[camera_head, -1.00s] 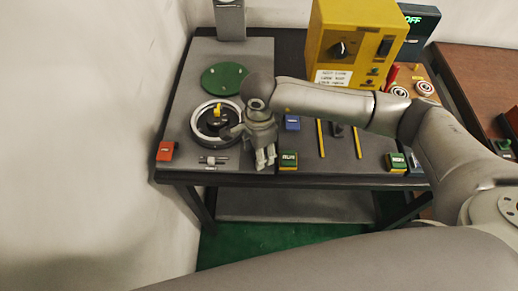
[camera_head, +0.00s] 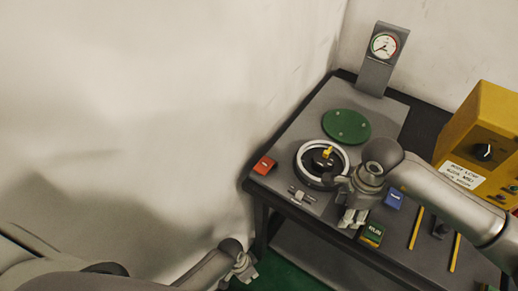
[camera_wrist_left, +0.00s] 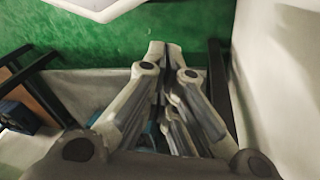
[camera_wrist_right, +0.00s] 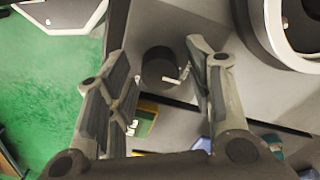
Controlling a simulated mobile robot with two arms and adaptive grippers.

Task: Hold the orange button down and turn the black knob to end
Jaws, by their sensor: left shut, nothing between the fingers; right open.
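The orange button (camera_head: 264,165) sits at the left front corner of the grey panel (camera_head: 385,104). A dark round knob (camera_wrist_right: 158,68) with a pale pointer shows between the open fingers of my right gripper in the right wrist view; I cannot tell whether they touch it. In the head view that gripper (camera_head: 352,218) points down over the panel's front edge and hides the knob. My left gripper (camera_head: 244,270) is shut and empty, low in front of the bench, apart from the button. Its closed fingers (camera_wrist_left: 165,50) show over the green floor.
A black hub inside a pale ring (camera_head: 302,163), a small slider (camera_head: 302,196), a green disc (camera_head: 346,126) and a gauge (camera_head: 384,46) share the panel. Green (camera_head: 372,234) and blue (camera_head: 393,198) buttons lie to the right. A wall borders the left.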

